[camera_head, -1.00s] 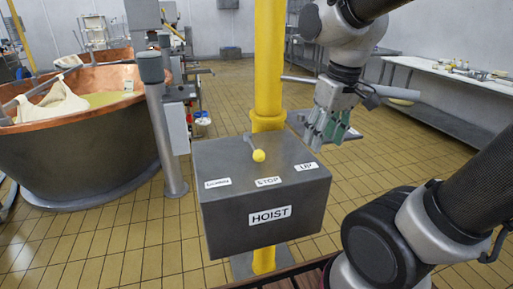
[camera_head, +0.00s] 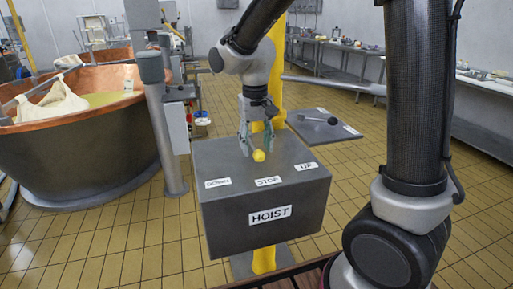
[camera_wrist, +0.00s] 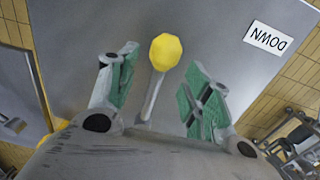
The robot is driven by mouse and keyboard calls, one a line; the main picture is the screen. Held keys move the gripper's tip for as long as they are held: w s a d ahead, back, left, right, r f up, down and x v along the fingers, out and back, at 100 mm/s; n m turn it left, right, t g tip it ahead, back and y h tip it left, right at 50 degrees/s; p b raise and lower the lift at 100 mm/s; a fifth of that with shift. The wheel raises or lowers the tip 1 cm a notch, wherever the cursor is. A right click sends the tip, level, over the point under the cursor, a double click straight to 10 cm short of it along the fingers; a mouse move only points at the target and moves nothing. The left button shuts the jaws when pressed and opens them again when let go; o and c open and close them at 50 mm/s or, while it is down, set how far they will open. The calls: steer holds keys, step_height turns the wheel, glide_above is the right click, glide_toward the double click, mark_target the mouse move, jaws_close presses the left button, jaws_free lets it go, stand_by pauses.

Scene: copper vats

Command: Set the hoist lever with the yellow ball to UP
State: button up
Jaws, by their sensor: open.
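The hoist lever's yellow ball (camera_head: 259,155) stands over the top of the grey HOIST box (camera_head: 262,215), near the STOP label (camera_head: 268,181). The UP label (camera_head: 306,166) is to its right and the DOWN label (camera_head: 218,183) to its left. My gripper (camera_head: 257,148) is open over the box, with one finger on each side of the lever. In the wrist view, the ball (camera_wrist: 166,51) and its grey rod lie between the spread green-padded fingers (camera_wrist: 160,82). Gaps show on both sides, so neither finger appears to touch the lever.
A yellow post (camera_head: 277,85) rises behind the box. Behind it to the right is a grey panel (camera_head: 318,128) with a dark-knobbed lever. A copper vat (camera_head: 75,145) stands left beside a grey post. Benches run along the right wall.

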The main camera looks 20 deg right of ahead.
steer(key=shift+f, duration=0.85)
jaws_close()
steer(key=shift+d, duration=0.1)
